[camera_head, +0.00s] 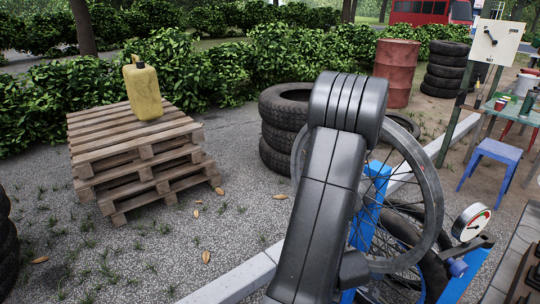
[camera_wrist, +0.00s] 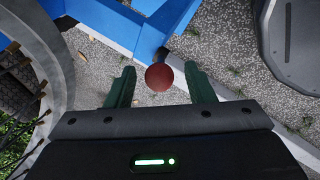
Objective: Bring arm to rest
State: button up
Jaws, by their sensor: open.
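In the wrist view my gripper (camera_wrist: 160,72) is open, its two green fingers apart. A round red knob (camera_wrist: 159,77) appears between the fingertips, on a short dark stem by the blue frame (camera_wrist: 112,24). Whether the knob sits between the fingers or beyond them is hard to tell; no finger visibly touches it. In the head view my dark arm stands bent in front of the blue cart (camera_head: 375,188) and its large spoked wheel (camera_head: 432,190). My gripper and the red knob do not show in that view.
A gauge (camera_head: 471,222) stands right of the wheel. Stacked tyres (camera_head: 279,150) are behind the arm; pallets (camera_head: 150,160) with a yellow jerrycan (camera_head: 142,90) are at left. A blue stool (camera_head: 493,160) is at right. Gravel ground between pallets and cart is open.

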jog(key=shift+x, duration=0.85)
jog(key=shift+r, duration=0.1)
